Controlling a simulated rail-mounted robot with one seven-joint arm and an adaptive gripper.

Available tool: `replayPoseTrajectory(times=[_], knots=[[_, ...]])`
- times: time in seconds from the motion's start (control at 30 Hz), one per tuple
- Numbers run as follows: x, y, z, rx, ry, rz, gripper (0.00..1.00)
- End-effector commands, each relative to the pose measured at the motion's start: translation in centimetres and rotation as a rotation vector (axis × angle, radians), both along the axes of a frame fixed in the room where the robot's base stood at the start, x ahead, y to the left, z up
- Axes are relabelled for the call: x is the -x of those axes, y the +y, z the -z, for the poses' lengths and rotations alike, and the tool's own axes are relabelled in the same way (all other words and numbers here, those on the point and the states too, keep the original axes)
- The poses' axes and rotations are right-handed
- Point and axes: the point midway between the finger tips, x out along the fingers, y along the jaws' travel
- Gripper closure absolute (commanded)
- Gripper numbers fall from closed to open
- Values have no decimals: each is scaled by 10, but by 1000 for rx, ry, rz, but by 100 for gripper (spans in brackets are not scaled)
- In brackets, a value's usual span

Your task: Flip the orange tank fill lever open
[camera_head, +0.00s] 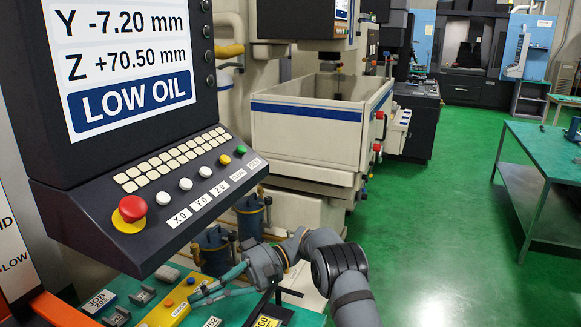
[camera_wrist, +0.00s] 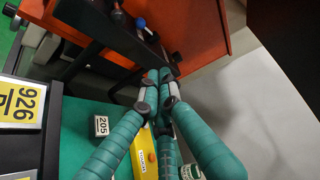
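My gripper (camera_head: 194,297) is low in the head view, over the green bench below the control panel. In the wrist view its teal fingers (camera_wrist: 161,74) come together at the tips, with nothing seen between them. I cannot make out a clearly orange lever in either view. The cream tank (camera_head: 305,140) with a blue stripe stands beyond the panel, well apart from my gripper. Red knobs (camera_head: 379,115) show on its right side. A blue-tipped part (camera_wrist: 140,22) stands before an orange cabinet in the wrist view; I cannot tell what it is.
The control panel (camera_head: 150,195) with a red emergency button overhangs the bench at left. A yellow button box (camera_head: 168,308) and labelled blocks lie on the bench near my gripper. Blue canisters (camera_head: 250,215) stand behind it. Green floor is free between tank and right-hand table (camera_head: 540,150).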

Motion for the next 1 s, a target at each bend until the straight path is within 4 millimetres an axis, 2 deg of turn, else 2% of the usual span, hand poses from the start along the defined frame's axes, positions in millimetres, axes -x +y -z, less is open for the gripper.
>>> replayPoseTrajectory(times=[0.13, 0.23, 0.5, 0.8, 1.0], knots=[[-4, 11, 9, 18, -32, 67, 100], [2, 18, -11, 3, -51, 87, 100], [19, 24, -42, -28, -103, 137, 100], [35, 21, -58, -60, -142, 162, 100], [39, 20, -63, -66, -150, 166, 100]])
